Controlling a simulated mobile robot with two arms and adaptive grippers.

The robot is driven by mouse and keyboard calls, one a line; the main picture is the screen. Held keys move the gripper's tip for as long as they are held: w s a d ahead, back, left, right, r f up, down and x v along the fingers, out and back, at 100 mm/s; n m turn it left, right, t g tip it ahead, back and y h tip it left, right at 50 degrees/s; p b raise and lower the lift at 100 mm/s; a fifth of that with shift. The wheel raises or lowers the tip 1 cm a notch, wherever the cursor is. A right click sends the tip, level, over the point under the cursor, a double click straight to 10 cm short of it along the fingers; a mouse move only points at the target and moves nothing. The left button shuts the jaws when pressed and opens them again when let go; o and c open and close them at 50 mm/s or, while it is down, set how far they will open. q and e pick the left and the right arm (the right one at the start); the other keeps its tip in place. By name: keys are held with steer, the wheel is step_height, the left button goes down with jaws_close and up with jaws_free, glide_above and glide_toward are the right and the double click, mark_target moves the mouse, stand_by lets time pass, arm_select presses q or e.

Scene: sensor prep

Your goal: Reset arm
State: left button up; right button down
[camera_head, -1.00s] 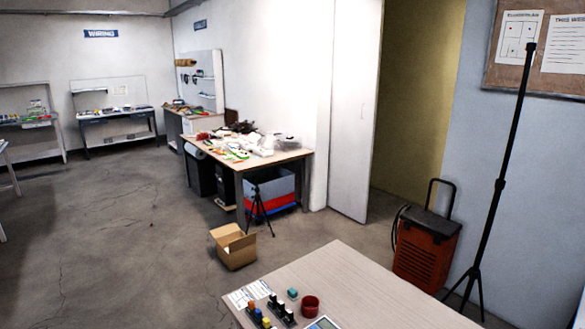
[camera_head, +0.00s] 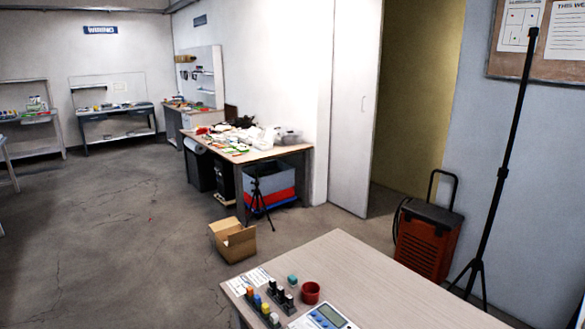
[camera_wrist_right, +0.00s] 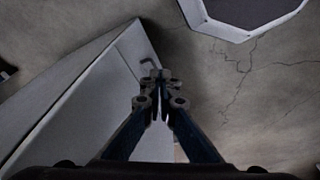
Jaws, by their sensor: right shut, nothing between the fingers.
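My right gripper (camera_wrist_right: 160,76) shows in the right wrist view. Its two fingers are together at the tips with nothing between them. It points down over bare concrete floor, beside a pale panel-like surface (camera_wrist_right: 75,105) that I cannot identify. Neither gripper shows in the head view, and my left gripper is in no view. The near table (camera_head: 385,275) in the head view carries several small coloured blocks in dark holders (camera_head: 270,302), a red cup (camera_head: 311,292), a teal block (camera_head: 292,280) and a device with a display (camera_head: 326,318).
An open cardboard box (camera_head: 233,240) lies on the floor behind the near table. A cluttered workbench (camera_head: 270,153) stands beyond it. A red-orange wheeled unit (camera_head: 427,243) and a black tripod stand (camera_head: 503,170) are at the right.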

steer(key=s+d+f+g+b, duration=0.1)
steer(key=s+d+f+b, duration=0.1)
steer(key=s+f, duration=1.3)
steer(key=shift+d+f+b, duration=0.35)
steer(key=shift+f+b, duration=0.45)
steer(key=shift+b, duration=0.1)
